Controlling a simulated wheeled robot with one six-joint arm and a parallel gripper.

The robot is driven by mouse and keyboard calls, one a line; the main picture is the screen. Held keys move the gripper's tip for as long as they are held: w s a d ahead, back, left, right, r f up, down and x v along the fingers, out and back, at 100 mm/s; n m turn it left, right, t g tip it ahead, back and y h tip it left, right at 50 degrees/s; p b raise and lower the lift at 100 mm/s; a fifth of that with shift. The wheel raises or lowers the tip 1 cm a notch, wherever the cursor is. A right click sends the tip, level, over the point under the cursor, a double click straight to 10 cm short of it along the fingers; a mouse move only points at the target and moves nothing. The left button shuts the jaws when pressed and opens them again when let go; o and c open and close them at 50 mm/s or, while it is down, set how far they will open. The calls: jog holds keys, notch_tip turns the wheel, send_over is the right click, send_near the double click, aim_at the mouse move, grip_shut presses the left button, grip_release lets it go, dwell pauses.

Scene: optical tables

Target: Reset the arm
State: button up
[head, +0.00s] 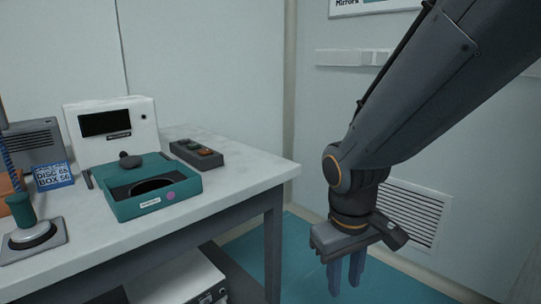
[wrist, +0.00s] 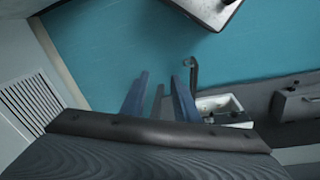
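My arm reaches down from the upper right in the head view. My gripper (head: 346,274) hangs fingers-down in free air, to the right of the table (head: 225,150) and lower than its top. Its two blue fingers stand apart with nothing visible between them. In the wrist view my gripper (wrist: 160,88) also shows parted fingers, with teal floor beyond them.
On the table are a teal device (head: 185,198), a white unit with a dark screen (head: 145,140), a grey button box (head: 197,154), a blue disc box (head: 53,176) and a green-handled tool (head: 28,225). A wall vent (head: 412,212) is behind my gripper. Teal floor (wrist: 105,45) is clear below.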

jog(key=s+a+r+m+g+y+p, duration=0.1)
jog(key=s+a+r+m+y+p, duration=0.2)
jog(key=s, duration=0.4)
jog(key=d+r+m+h+p, duration=0.1)
jog(key=d+r+h+p, duration=0.1)
jog(key=d+r+p, duration=0.5)
jog(key=d+p, duration=0.1)
jog(key=p, duration=0.3)
jog(key=shift+w+p, duration=0.25)
jog(key=shift+p, duration=0.05)
jog(key=shift+r, duration=0.1)
